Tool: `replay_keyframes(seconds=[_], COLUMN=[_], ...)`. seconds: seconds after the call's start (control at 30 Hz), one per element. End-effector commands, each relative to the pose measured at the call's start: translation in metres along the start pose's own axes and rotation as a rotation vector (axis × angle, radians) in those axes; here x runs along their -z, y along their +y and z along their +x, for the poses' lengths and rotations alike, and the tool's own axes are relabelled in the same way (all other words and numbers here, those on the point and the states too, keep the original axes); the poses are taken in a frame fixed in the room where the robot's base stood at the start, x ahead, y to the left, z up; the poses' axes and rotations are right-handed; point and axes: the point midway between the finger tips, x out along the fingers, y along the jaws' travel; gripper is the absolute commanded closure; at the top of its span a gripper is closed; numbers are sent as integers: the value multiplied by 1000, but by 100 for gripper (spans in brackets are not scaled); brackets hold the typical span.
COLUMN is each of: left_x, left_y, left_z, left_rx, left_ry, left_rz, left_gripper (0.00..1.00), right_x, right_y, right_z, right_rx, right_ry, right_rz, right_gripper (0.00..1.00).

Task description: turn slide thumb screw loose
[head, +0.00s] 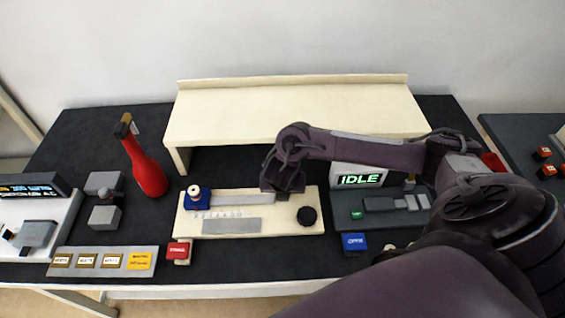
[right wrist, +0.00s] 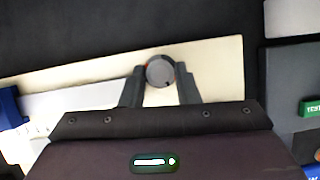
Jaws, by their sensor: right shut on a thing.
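The slide thumb screw (right wrist: 160,72) shows in the right wrist view as a small round grey head with a dark rim and a bit of red at its edge. It sits near the far edge of the cream plate (right wrist: 212,62), between the two fingers of my right gripper (right wrist: 160,88). The gripper is shut on it. In the head view my right gripper (head: 283,188) comes down on the right part of the cream plate (head: 268,228) and hides the screw. Grey metal strips (head: 231,226) lie on the plate to the left. My left gripper is out of view.
A black round knob (head: 307,217) stands on the plate close to my right gripper. A cream shelf (head: 290,112) stands behind. A red bottle (head: 147,172) and an IDLE display (head: 358,179) flank the plate.

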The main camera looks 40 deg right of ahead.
Motion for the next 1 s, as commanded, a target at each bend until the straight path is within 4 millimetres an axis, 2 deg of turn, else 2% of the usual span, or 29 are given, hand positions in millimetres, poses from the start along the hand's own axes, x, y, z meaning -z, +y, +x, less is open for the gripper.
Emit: replay_keyframes(seconds=[0.03,0.5,0.8,1.0], left_x=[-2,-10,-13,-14], left_y=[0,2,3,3], left_z=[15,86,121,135], left_rx=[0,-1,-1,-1], left_ry=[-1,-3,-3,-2], left_rz=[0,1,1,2], left_gripper=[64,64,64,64], right_x=[2,2,1,-1], right_y=[-1,-4,-6,-6], right_z=[7,8,6,4], right_rx=[-19,-189,-284,-330], right_ry=[-2,-2,0,0], right_rz=[-44,-456,-687,-796], right_gripper=[94,94,94,94])
